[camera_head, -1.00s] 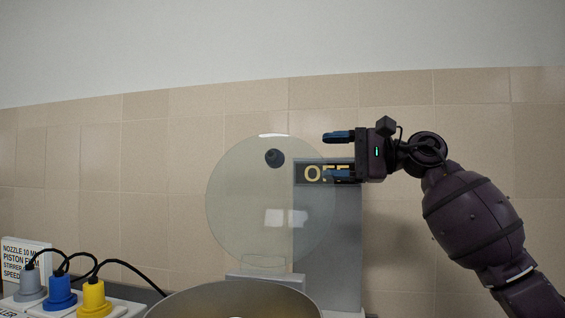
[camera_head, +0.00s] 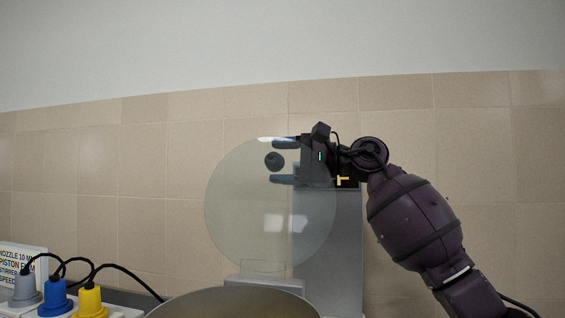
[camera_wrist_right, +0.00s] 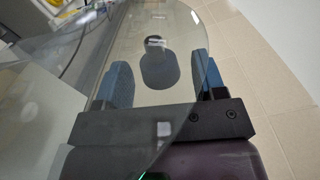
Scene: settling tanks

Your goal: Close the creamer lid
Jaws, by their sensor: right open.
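The creamer lid (camera_head: 255,215) is a clear round disc standing upright, open, behind the rim of the metal creamer bowl (camera_head: 235,303). A dark round knob (camera_head: 274,161) sits near its top; the knob also shows in the right wrist view (camera_wrist_right: 158,65). My right gripper (camera_head: 283,161) is open at the upper right of the lid, its blue fingers above and below the knob in the head view. In the wrist view the knob appears between the two fingers (camera_wrist_right: 160,80), with no visible contact. Depth between fingers and lid is hard to tell. My left gripper is not in view.
At lower left are grey, blue (camera_head: 56,298) and yellow plugs (camera_head: 90,300) with black cables, and a printed card (camera_head: 22,265). A tiled wall closes the back.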

